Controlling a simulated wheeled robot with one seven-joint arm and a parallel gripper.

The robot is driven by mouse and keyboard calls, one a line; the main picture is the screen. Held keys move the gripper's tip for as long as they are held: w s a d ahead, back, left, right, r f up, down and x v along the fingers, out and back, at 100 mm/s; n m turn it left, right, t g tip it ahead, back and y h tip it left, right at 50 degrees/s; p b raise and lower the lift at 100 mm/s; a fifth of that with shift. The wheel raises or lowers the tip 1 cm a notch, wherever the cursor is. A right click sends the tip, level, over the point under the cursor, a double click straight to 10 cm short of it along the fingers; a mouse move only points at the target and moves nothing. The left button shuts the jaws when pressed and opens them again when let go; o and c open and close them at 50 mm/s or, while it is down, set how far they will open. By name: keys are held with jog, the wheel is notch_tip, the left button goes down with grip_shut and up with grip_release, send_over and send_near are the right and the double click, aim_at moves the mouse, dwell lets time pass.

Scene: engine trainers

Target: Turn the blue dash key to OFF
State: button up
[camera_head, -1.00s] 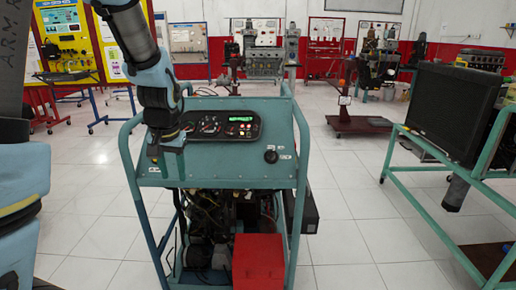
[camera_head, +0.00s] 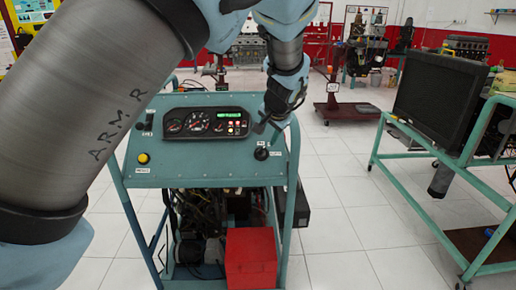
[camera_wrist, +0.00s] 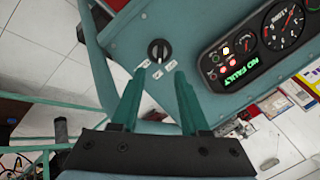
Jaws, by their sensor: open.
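The dash key shows as a black rotary switch (camera_head: 261,153) at the right of the blue-green dash panel (camera_head: 190,172). In the wrist view the key (camera_wrist: 158,50) has a raised grip lying nearly vertical, with small white labels below it that are too small to read. My gripper (camera_wrist: 159,76) is open and empty. Its two teal fingers point toward the key, with the tips just short of it in the picture; I see no contact. In the head view my gripper (camera_head: 266,124) is above the key, partly hidden by my wrist.
The gauge cluster (camera_head: 206,123) with a lit green display is left of the key. A yellow button (camera_head: 143,158) and a black switch (camera_head: 149,122) are at the panel's left. A red box (camera_head: 251,258) sits below. A monitor (camera_head: 440,110) stands on the right frame.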

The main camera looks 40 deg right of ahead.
aim_at(262, 149)
jog(key=p+x, duration=0.2)
jog(key=x, duration=0.8)
jog(key=shift+p, duration=0.4)
jog(key=shift+c, duration=0.2)
grip_shut()
